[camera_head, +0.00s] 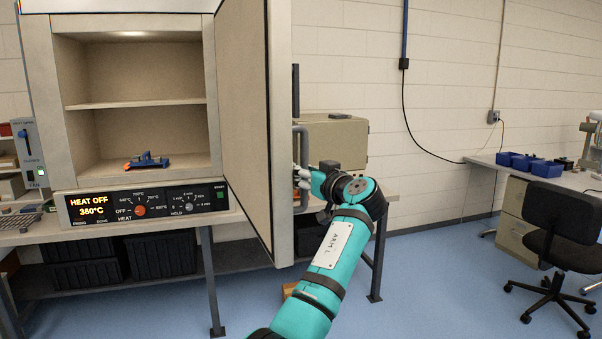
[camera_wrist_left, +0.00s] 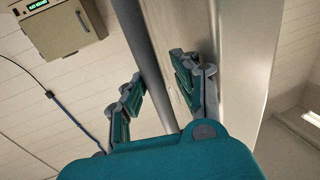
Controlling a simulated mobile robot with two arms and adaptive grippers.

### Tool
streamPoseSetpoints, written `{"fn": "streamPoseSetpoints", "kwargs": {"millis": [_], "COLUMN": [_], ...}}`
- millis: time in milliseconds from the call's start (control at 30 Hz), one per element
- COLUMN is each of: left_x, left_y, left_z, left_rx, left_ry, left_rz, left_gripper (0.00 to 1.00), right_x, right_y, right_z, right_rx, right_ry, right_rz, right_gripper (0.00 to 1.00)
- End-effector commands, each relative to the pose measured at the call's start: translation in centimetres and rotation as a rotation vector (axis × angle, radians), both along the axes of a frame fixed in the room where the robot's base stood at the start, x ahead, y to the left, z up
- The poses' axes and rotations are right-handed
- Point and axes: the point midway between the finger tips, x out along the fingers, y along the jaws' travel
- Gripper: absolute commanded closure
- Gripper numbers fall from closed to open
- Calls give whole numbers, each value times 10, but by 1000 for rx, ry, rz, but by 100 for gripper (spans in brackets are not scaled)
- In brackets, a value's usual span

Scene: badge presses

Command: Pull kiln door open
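The kiln (camera_head: 135,104) stands at the left with its front uncovered. Its door (camera_head: 244,120) is swung wide out toward me, hinged on the kiln's right side. The grey bar handle (camera_head: 304,137) is on the door's outer face, and shows in the left wrist view (camera_wrist_left: 146,62). My left gripper (camera_head: 303,178) is at the handle, its fingertips partly hidden by the door edge. In the wrist view its fingers (camera_wrist_left: 158,88) stand apart on either side of the bar, with visible gaps. My right gripper is not in view.
Inside the kiln, a blue and orange item (camera_head: 146,161) lies on the floor below a shelf (camera_head: 135,103). A beige box (camera_head: 340,142) stands behind the door. A chair (camera_head: 560,235) is far right; the blue floor between is clear.

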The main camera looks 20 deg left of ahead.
Motion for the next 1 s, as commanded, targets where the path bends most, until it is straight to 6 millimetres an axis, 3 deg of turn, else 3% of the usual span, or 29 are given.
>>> {"fn": "streamPoseSetpoints", "kwargs": {"millis": [367,800,1000], "left_x": [-1,-43,-50], "left_y": [2,-44,-52], "left_z": [3,0,0], "left_rx": [1,-2,-1], "left_ry": [-5,-2,-1], "left_rz": [4,3,3], "left_gripper": [58,58,58], "right_x": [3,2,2], "right_y": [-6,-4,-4], "right_z": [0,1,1], "right_rx": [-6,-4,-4], "right_ry": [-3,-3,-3], "right_rz": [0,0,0], "right_gripper": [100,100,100]}}
